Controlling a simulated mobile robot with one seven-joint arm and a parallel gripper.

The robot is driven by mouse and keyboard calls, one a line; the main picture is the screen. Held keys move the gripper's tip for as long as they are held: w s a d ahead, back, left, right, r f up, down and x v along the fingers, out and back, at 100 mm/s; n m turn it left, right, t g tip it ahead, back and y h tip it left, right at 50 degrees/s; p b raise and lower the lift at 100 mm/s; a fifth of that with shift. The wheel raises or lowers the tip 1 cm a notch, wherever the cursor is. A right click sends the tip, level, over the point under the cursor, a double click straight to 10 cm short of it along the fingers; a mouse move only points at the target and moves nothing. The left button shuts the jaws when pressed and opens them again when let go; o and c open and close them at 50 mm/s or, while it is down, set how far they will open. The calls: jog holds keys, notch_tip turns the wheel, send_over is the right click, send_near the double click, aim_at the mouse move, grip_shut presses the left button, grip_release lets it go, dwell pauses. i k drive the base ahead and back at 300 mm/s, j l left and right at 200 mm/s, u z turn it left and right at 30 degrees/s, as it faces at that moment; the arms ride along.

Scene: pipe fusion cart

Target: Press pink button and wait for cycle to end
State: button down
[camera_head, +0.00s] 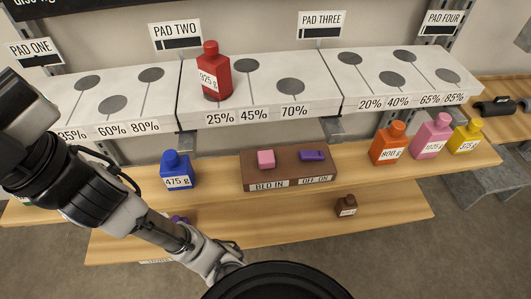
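The pink button (266,159) sits on the left of a brown control box (247,172) on the wooden shelf. The label under it appears to read "BED IN". A purple switch (313,155) is to its right, above an "OFF ON" label. Nothing touches the pink button. My arm (95,190) runs along the left side, well apart from the box. My gripper is not visible in this view, so its opening cannot be seen.
A red bottle (213,75) stands on the pad two platform. A blue bottle (177,171) is left of the box. Orange (389,145), pink (432,137) and yellow (466,137) bottles stand right. A small brown bottle (346,205) is on the lower shelf. Space before the box is clear.

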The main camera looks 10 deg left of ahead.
aim_at(267, 158)
jog(key=j+z, duration=0.3)
jog(key=k+j+z, duration=0.1)
jog(key=j+z, duration=0.2)
jog(key=k+j+z, duration=0.15)
jog(key=j+z, duration=0.2)
jog(key=k+j+z, duration=0.15)
jog(key=j+z, duration=0.15)
jog(key=j, duration=0.1)
